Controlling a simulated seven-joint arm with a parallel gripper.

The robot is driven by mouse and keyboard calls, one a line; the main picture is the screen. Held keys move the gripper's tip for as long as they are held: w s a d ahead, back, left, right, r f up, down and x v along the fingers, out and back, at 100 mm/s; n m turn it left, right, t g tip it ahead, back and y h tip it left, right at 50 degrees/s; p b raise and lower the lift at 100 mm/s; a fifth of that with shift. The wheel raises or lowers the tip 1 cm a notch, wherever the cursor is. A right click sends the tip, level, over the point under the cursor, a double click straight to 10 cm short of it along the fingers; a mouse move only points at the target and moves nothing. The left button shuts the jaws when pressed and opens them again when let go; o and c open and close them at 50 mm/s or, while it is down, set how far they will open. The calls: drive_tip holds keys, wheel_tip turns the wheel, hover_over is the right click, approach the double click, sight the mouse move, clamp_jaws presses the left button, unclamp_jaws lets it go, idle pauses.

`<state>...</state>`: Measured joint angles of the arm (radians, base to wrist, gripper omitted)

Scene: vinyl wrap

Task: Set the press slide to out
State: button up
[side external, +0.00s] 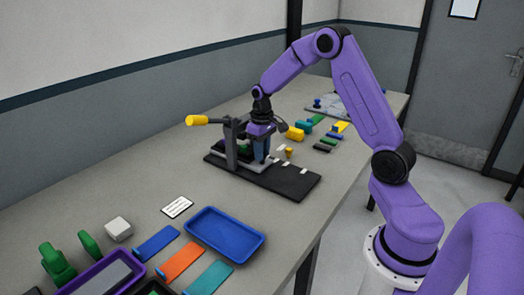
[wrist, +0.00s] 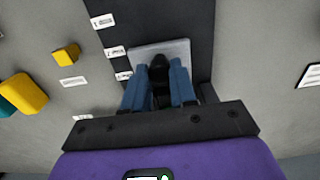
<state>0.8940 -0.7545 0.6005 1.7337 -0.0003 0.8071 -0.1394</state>
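The press (side external: 232,145) is a grey upright frame with a yellow-ended lever (side external: 198,120), standing on a long black base (side external: 285,180). A light grey slide plate (wrist: 190,50) lies on the base in the wrist view, with a black knob (wrist: 160,72) on it. My gripper (side external: 262,157) points down at the press, beside the frame. In the wrist view its blue fingers (wrist: 160,78) stand on either side of the knob with little or no gap and look shut on it. The knob's lower part is hidden.
White labels (wrist: 115,51) run along the base. A small yellow piece (wrist: 66,55) and a larger yellow-and-teal piece (wrist: 25,94) lie beside it. A blue tray (side external: 225,232), coloured strips and green pieces fill the near table. Bare table lies between tray and base.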

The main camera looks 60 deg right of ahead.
clamp_jaws()
drive_tip(key=s, duration=1.5)
drive_tip(key=shift+s, duration=0.25)
drive_tip(key=o, duration=0.8)
unclamp_jaws()
drive_tip(key=shift+r, duration=0.1)
drive_tip(key=shift+w+r, duration=0.1)
drive_tip(key=shift+r, duration=0.2)
wheel_tip(320, 180, up, 17)
drive_tip(key=shift+f, duration=0.2)
